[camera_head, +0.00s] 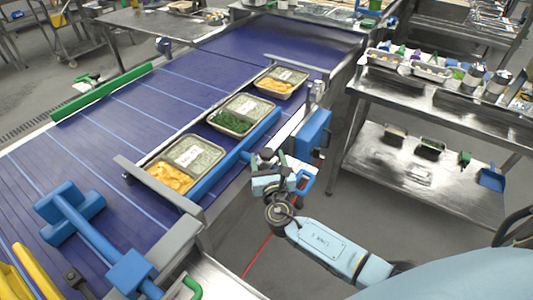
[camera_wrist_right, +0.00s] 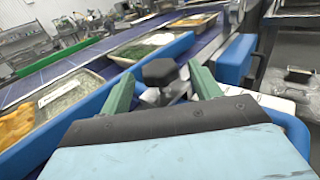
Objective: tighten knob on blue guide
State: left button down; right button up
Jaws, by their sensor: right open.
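The blue guide (camera_head: 232,158) is a long rail along the near side of a row of food trays on the conveyor. In the right wrist view the blue guide (camera_wrist_right: 75,133) runs up from the lower left. A dark, lobed knob (camera_wrist_right: 160,72) on a metal post stands beside it. My right gripper (camera_head: 258,162) is at the conveyor's near edge, close to the guide. In the wrist view its two green fingers (camera_wrist_right: 161,86) are open, one on each side of the knob, with a gap showing. The knob is too small to make out in the head view. My left gripper is not in view.
Trays with orange food (camera_head: 169,177) and green food (camera_head: 229,123) sit inside the guide. A blue box (camera_head: 312,133) is mounted right of my gripper. A blue T-shaped part (camera_head: 98,240) lies at left. A steel table (camera_head: 440,117) stands right, beyond open floor.

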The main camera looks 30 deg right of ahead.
jog(key=shift+x, duration=1.4)
jog(key=shift+c, duration=0.4)
jog(key=c, duration=0.9)
